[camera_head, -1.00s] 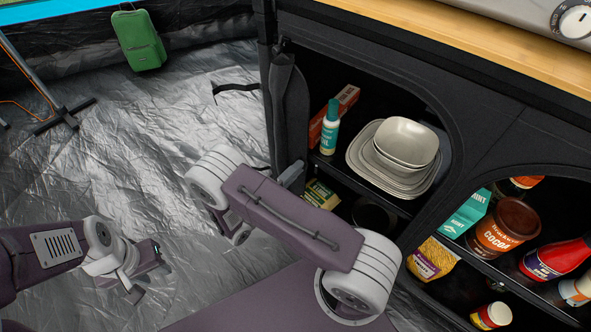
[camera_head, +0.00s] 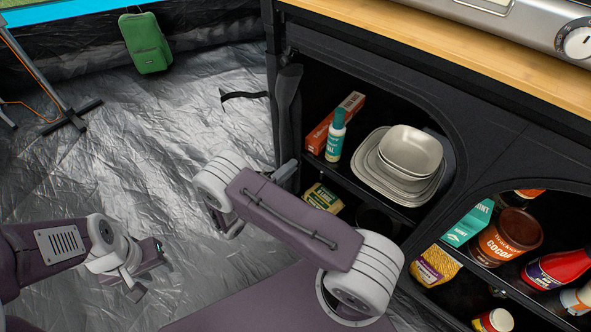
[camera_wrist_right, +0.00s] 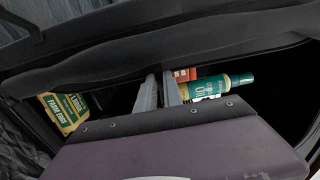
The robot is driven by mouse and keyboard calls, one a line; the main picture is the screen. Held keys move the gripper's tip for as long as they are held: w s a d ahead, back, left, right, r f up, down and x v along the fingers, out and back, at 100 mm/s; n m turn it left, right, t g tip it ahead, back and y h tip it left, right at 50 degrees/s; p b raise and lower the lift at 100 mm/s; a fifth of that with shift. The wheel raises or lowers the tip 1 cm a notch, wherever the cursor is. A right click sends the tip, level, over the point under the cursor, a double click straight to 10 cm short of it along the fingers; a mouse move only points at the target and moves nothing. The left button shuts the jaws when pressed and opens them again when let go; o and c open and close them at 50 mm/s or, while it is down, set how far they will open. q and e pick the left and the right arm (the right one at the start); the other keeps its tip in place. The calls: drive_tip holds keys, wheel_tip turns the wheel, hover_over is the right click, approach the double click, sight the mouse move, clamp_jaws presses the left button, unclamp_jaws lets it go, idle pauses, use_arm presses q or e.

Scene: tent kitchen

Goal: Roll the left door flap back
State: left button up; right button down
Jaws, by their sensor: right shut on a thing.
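The left door flap (camera_head: 288,110) is dark fabric gathered into a narrow upright bundle along the left edge of the cabinet's left opening. In the right wrist view the dark fabric (camera_wrist_right: 150,48) stretches across above the fingers. My right gripper (camera_head: 287,172) is at the lower part of this bundle, shut on the flap. Its two grey fingers also show in the right wrist view (camera_wrist_right: 160,90), with their tips at the fabric. My left gripper (camera_head: 146,276) hangs empty over the tent floor at lower left, apart from the cabinet; its finger gap is unclear.
The open left compartment holds stacked dishes (camera_head: 402,165), a green bottle (camera_head: 336,135) and an orange box (camera_head: 343,112). An egg carton (camera_head: 322,197) is on the lower shelf. A green suitcase (camera_head: 145,42) stands at the back. The silver floor (camera_head: 150,140) between is clear.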

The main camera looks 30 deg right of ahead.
drive_tip(key=shift+w+a, duration=0.15)
drive_tip(key=shift+w, duration=0.1)
drive_tip(key=c, duration=1.5)
unclamp_jaws()
drive_tip(key=p+v, duration=0.3)
drive_tip(key=v, duration=0.6)
drive_tip(key=shift+p, duration=0.4)
